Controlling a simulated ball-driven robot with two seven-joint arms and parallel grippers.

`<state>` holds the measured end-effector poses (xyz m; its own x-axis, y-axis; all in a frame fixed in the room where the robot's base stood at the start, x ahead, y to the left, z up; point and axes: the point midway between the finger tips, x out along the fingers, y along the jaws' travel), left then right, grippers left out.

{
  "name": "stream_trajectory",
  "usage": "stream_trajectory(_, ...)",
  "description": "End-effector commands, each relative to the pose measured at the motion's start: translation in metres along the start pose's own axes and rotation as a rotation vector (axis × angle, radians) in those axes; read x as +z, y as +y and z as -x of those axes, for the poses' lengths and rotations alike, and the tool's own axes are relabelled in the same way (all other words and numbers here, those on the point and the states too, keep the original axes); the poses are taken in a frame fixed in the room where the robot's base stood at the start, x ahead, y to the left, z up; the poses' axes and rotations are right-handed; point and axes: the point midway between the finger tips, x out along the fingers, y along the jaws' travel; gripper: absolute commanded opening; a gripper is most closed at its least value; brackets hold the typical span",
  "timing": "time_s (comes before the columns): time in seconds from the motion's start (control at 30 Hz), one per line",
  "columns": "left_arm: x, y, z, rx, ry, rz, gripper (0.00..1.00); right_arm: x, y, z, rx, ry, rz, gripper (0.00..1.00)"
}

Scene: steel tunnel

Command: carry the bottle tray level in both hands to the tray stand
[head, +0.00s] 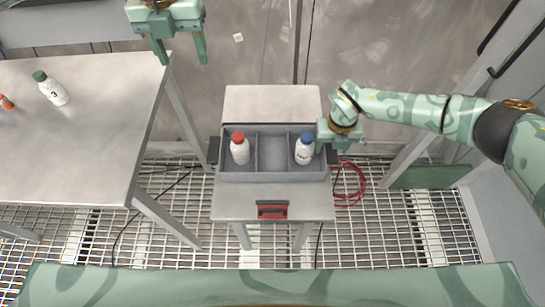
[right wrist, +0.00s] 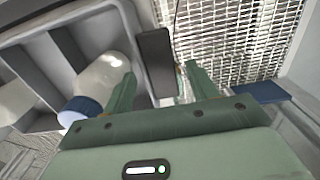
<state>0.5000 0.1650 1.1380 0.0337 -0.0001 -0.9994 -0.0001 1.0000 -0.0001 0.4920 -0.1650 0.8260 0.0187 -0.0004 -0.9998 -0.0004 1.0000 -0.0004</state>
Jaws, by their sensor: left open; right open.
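The grey bottle tray (head: 272,176) sits level on a small pale table (head: 270,103). A red-capped white bottle (head: 239,150) stands in its left compartment and a blue-capped white bottle (head: 304,150) in its right one. The middle compartment is empty. Dark handles stick out at the left (head: 213,150) and right. My right gripper (head: 325,138) is at the right end. In the right wrist view, its open fingers (right wrist: 160,76) stand either side of the dark handle (right wrist: 155,45). My left gripper (head: 183,58) is open and empty, up and left of the tray.
A larger metal table (head: 90,130) at left holds a green-capped bottle (head: 52,88) and a small orange-topped item (head: 6,102). A red cable (head: 350,185) lies on the grating right of the small table. A red-and-dark piece (head: 272,210) is at the small table's front.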

Motion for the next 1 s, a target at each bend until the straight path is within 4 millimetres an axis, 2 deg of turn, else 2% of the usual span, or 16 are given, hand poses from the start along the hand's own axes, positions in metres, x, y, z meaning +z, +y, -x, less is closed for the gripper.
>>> stream_trajectory(0.03, 0.000, 0.000, 0.000, 0.000, 0.000, 0.000, 0.58, 0.002, -0.001, 0.013, 0.001, -0.005, 0.002, 0.58)
stream_trajectory(0.2, 0.000, 0.000, 0.000, 0.000, 0.000, 0.000, 0.58, 0.001, 0.000, 0.052, 0.001, -0.003, 0.000, 0.58)
stream_trajectory(0.4, 0.000, 0.000, 0.000, 0.000, 0.000, 0.000, 0.58, 0.000, 0.000, 0.080, 0.001, -0.001, 0.000, 0.58)
stream_trajectory(0.57, 0.000, 0.000, -0.001, 0.000, 0.000, 0.000, 0.58, 0.000, 0.000, 0.086, 0.000, 0.000, 0.000, 0.58)
stream_trajectory(1.0, 0.000, 0.000, -0.001, 0.000, 0.000, 0.000, 0.58, 0.000, 0.000, 0.085, 0.001, 0.000, 0.000, 0.58)
